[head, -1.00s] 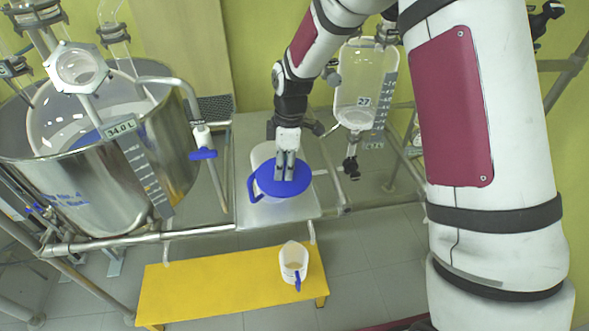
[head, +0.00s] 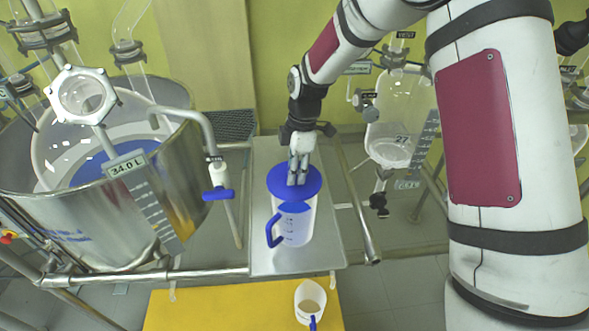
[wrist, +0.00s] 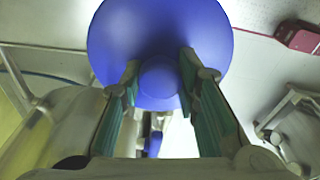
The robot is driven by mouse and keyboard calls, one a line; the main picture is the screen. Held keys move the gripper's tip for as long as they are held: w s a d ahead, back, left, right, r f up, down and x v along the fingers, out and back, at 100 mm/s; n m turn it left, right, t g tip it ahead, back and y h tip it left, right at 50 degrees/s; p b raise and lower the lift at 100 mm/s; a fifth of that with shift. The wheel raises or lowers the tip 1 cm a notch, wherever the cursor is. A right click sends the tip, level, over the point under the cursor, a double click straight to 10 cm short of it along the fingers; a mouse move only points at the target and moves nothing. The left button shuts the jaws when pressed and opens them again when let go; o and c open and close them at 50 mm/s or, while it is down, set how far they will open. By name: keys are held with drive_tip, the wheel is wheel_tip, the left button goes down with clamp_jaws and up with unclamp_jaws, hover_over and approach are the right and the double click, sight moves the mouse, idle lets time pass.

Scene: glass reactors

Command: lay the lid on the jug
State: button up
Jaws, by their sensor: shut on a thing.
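The lid (head: 281,180) is a blue disc, held level over the top of the jug (head: 296,233). My gripper (head: 298,180) is shut on the lid's knob from above. The jug is pale and see-through, stands upright on the metal stand, and has a blue handle (head: 273,231) towards the front left. The lid hides the jug's rim, so I cannot tell whether they touch. In the wrist view, the lid (wrist: 160,30) fills the top middle with its round knob between the two fingers (wrist: 158,80). Part of the blue handle (wrist: 154,144) shows below it.
The metal stand (head: 262,255) has bare room around the jug. A large steel reactor (head: 100,220) is on the left, with a blue-handled valve (head: 218,194) near the stand. A glass vessel (head: 395,130) hangs at right.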

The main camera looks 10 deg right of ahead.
drive_tip(key=shift+w+f, duration=0.1)
drive_tip(key=shift+w, duration=0.2)
drive_tip(key=shift+f+b, duration=0.45)
drive_tip(key=shift+f, duration=2.3)
drive_tip(key=shift+f, duration=0.5)
drive_tip(key=o, duration=1.3)
drive_tip(key=shift+c, duration=0.2)
drive_tip(key=shift+r, duration=0.1)
drive_tip(key=r, duration=0.3)
drive_tip(key=d+r, duration=0.1)
drive_tip(key=r, duration=0.6)
drive_tip(key=shift+w+d+r, duration=0.15)
drive_tip(key=shift+r, duration=0.15)
drive_tip(key=shift+d+r, duration=0.1)
drive_tip(key=shift+r, duration=0.5)
